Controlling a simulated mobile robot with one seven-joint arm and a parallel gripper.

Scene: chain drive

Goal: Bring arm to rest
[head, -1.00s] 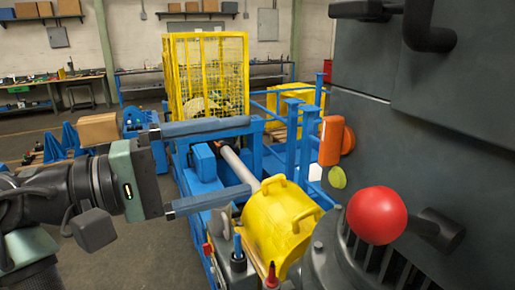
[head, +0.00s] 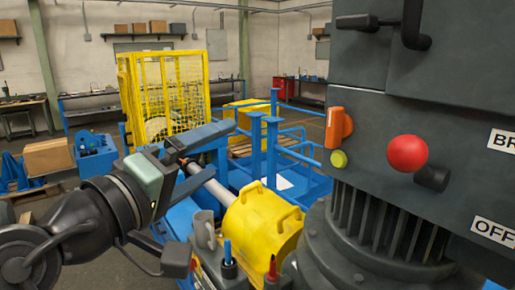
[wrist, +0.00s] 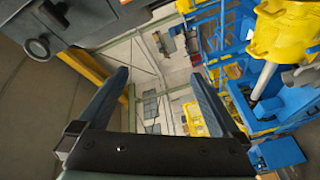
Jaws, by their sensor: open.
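My gripper (head: 222,150) is in the left half of the head view, raised above the blue machine frame (head: 180,217) and pointing up to the right. Its two fingers are apart with nothing between them. In the wrist view the open fingers of my gripper (wrist: 163,90) reach forward, with the far workshop showing between them. The yellow guard (head: 262,222) with handles lies over the shaft (head: 205,183), below and to the right of the gripper and apart from it.
A dark control cabinet with a red knob (head: 407,154) and an orange handle (head: 336,127) stands close on the right. A yellow mesh cage (head: 165,92) stands behind. A cardboard box (head: 48,157) is at left. Open floor lies at far left.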

